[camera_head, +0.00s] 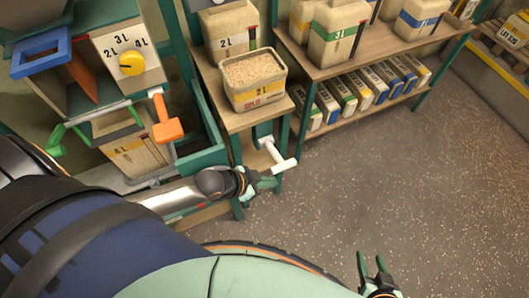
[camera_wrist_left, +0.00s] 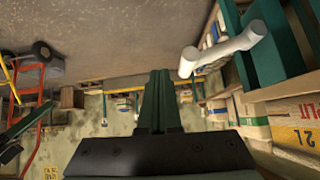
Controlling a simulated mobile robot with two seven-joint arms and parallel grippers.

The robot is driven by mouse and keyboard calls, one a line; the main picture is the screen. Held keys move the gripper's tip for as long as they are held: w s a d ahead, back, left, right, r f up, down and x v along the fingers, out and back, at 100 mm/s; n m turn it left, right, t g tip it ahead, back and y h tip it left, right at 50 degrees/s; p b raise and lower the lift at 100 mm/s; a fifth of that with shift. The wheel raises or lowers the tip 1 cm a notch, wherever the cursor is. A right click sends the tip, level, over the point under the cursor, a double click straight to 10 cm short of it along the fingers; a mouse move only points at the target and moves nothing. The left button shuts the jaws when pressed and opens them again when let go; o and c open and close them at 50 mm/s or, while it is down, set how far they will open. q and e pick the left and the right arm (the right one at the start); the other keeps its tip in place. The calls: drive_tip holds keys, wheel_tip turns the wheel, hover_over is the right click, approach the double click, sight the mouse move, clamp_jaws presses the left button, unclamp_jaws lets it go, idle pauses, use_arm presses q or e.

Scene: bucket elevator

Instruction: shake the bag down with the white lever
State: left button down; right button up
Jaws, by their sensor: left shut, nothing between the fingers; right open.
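The white lever (camera_head: 277,155) is a T-shaped handle on a dark green bracket low at the right side of the machine frame. It also shows large at upper right in the left wrist view (camera_wrist_left: 225,50). My left gripper (camera_head: 272,182) is shut and empty, just below and beside the lever; in the left wrist view its shut fingers (camera_wrist_left: 158,95) are apart from the lever, to its left. A tan bag marked 4L (camera_head: 138,160) stands under the machine; its upper part is partly hidden by machine parts. My right gripper (camera_head: 372,264) is open and empty over the floor.
An orange handle (camera_head: 167,118) and a yellow dial (camera_head: 131,63) are on the machine. Shelves (camera_head: 375,55) hold several bags and boxes. The floor at right is clear.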

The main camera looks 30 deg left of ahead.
use_arm(q)
drive_tip(key=shift+d+v, duration=0.2)
drive_tip(key=shift+v, duration=1.05)
use_arm(e)
drive_tip(key=shift+r, duration=0.2)
use_arm(q)
drive_tip(key=shift+s, duration=0.1)
